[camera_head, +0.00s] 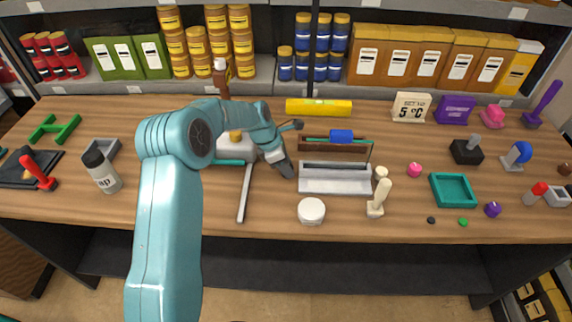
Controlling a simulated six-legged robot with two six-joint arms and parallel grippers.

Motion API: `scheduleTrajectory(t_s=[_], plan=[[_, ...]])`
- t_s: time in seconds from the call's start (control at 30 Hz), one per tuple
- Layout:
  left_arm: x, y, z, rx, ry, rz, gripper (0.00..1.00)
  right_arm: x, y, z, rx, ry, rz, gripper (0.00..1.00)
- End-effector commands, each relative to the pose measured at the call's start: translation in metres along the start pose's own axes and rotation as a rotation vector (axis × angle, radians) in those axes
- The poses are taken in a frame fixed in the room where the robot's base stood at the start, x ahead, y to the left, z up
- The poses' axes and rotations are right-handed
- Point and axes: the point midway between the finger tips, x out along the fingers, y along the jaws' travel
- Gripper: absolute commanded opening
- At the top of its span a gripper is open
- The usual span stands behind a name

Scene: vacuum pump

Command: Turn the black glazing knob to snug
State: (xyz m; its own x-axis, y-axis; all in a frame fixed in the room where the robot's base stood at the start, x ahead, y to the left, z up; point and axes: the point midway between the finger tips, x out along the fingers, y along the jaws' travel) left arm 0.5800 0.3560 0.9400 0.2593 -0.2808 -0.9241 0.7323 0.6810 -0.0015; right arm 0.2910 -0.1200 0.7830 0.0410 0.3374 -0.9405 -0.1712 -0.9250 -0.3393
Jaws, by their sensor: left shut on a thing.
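My left arm comes in from the left, and its gripper (287,171) points down at the left end of a grey tray-like fixture (335,184). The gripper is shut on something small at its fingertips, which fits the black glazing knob. The fingers hide that knob, so its shape and how far it is turned cannot be seen. My right gripper is not in view.
A grey bar (244,194) lies left of the gripper. A teal tray (453,190) is further right. A yellow cylinder (319,107) lies behind.

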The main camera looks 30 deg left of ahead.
Motion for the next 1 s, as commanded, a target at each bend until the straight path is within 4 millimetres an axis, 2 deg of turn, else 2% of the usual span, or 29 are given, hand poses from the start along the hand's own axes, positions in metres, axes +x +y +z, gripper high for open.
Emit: scheduleTrajectory(t_s=[0.17,0.7,1.0], plan=[[-0.0014,0.0021,-0.0008,0.094,0.000,-0.038,0.09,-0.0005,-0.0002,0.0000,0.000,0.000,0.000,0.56],[-0.0024,0.0057,0.0005,0.543,0.002,-0.220,0.09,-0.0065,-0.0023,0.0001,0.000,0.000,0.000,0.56],[-0.0026,0.0066,0.0012,0.723,0.003,-0.294,0.09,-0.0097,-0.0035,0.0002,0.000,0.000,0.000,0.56]])
